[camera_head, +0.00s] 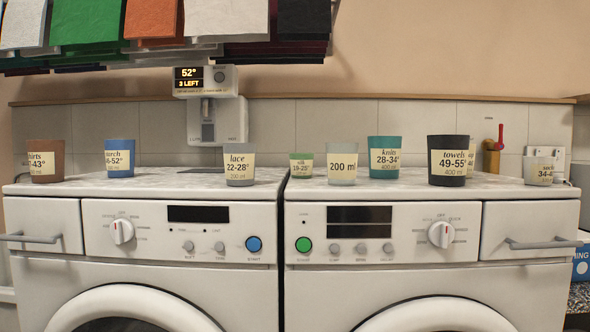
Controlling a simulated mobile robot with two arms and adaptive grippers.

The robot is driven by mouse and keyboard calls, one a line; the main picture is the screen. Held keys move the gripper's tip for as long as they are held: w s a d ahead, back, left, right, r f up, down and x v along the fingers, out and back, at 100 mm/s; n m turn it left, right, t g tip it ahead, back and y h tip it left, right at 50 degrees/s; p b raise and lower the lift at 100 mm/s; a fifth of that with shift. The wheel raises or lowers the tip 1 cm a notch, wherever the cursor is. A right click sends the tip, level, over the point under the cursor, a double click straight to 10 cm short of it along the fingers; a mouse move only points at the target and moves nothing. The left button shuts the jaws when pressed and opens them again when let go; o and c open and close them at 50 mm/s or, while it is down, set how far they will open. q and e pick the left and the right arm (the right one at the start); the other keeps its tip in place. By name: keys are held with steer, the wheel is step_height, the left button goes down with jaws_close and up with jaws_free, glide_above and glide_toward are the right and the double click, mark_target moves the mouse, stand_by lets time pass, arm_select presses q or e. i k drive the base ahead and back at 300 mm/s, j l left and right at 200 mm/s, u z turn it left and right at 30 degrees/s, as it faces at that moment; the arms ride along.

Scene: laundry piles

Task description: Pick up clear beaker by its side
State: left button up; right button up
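A pale, translucent beaker (342,178) labelled "200 ml" stands upright on top of the right washing machine, left of the teal "knits" beaker. It is the clearest-looking of the beakers. A small green "silk" beaker (301,171) stands close to its left. Another pale beaker (541,178), its label partly turned away and reading "34-4", stands at the far right end. Neither of my grippers shows in the head view.
Brown (46,174), blue (120,170), grey "lace" (240,178), teal (384,171) and black "towels" (448,180) beakers stand along the two machines' tops (190,185). A white dispenser (218,120) is on the back wall. Folded cloths (228,18) hang above.

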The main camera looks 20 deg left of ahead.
mark_target(342, 157)
steer(key=k+l+u, duration=0.1)
steer(key=l+u, duration=0.4)
steer(key=l, duration=1.85)
